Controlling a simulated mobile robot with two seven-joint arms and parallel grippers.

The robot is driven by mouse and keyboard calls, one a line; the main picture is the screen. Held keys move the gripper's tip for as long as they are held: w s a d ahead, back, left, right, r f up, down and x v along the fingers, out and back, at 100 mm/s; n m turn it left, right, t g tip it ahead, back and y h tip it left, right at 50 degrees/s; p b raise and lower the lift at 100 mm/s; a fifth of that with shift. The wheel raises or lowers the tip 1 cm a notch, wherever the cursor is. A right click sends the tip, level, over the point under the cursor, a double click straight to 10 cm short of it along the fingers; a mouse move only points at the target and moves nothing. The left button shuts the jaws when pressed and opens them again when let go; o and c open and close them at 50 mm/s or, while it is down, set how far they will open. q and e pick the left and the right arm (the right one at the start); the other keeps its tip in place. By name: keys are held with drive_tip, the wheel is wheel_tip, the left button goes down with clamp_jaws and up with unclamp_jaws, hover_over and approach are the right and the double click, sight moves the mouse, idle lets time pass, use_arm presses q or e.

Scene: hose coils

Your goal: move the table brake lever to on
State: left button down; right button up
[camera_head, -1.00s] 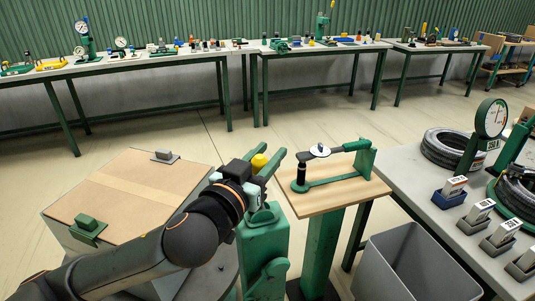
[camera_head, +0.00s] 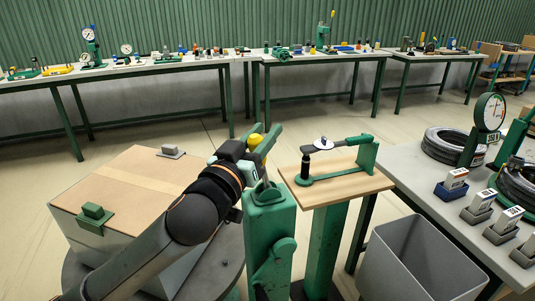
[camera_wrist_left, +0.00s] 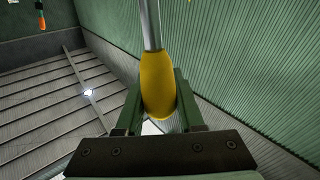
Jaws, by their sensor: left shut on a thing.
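The brake lever has a yellow grip (camera_head: 255,141) on a metal rod and stands at the top of a green pedestal (camera_head: 268,222). My left gripper (camera_head: 262,150) is shut around the yellow grip. In the left wrist view the grip (camera_wrist_left: 157,85) sits between the two green fingers, with its metal rod (camera_wrist_left: 150,22) running up out of the picture. In the head view my left wrist partly covers the lever. No on or off marking can be read. My right gripper is not in view.
A turntable (camera_head: 228,265) with a cardboard-topped box (camera_head: 120,180) is left of the pedestal. A small wooden stand (camera_head: 340,186) with a green fixture is close on its right. A grey bin (camera_head: 415,262) and a table (camera_head: 408,178) with hose coils (camera_head: 446,143) are farther right.

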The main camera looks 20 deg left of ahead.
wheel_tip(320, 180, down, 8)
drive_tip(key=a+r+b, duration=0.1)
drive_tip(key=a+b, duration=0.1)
drive_tip(key=b, duration=0.9)
use_arm(q)
drive_tip(key=s+a+f+n+t+y+b, duration=0.1)
drive_tip(key=s+a+n+t+y, duration=0.3)
drive_tip(key=n, duration=0.5)
drive_tip(key=shift+a+f+t, duration=0.6)
drive_tip(key=shift+a+f, duration=0.25)
drive_tip(key=shift+a, duration=0.1)
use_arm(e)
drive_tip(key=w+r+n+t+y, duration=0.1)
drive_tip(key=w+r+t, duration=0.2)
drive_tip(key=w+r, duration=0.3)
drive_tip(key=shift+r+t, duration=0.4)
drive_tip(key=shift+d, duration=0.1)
use_arm(q)
drive_tip(key=c, duration=0.5)
unclamp_jaws()
